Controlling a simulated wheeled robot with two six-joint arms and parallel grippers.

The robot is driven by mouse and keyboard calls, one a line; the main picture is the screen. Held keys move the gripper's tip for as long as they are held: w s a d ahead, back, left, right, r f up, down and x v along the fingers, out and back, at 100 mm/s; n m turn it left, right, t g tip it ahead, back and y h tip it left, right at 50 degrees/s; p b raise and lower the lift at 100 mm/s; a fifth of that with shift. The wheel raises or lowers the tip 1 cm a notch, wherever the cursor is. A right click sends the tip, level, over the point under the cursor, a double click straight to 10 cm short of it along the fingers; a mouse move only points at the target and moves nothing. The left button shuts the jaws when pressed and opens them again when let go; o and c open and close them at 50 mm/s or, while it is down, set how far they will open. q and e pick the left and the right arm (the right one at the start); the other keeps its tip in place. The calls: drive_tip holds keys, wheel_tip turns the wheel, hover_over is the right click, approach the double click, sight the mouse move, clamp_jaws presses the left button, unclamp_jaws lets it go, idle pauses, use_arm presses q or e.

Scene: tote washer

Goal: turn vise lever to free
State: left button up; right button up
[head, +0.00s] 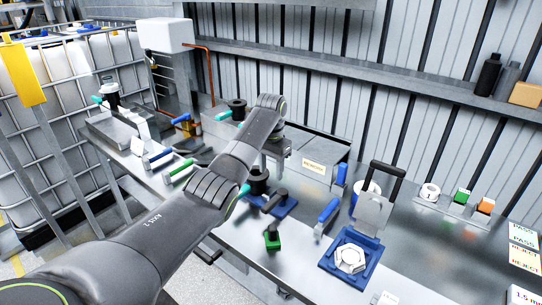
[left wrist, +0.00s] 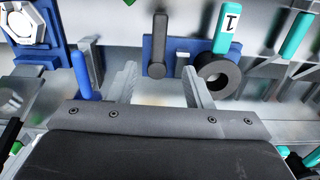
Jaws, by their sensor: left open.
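The vise is a blue base plate (head: 285,207) with a dark grey lever (head: 274,201), on the bench in the middle of the head view. In the left wrist view the lever (left wrist: 156,45) stands in front of the blue plate (left wrist: 180,58), which is partly hidden. My left gripper (left wrist: 160,84) is open and empty. Its fingers lie to either side of the lever's line, with the lever's round end just beyond the fingertips. I cannot tell the exact gap. In the head view my arm mostly hides the fingers. My right gripper is not in view.
A black ring (left wrist: 217,74) with a teal handle (left wrist: 228,28) sits close beside the right finger. A blue handle (left wrist: 80,74) stands near the left finger. A green block (head: 272,240) and a blue fixture with a white nut (head: 350,259) are nearby on the bench.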

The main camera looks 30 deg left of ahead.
use_arm(q)
wheel_tip(320, 180, up, 6)
drive_tip(key=shift+f+b, duration=0.25)
drive_tip(key=shift+b, duration=0.2)
drive_tip(key=shift+f, duration=0.1)
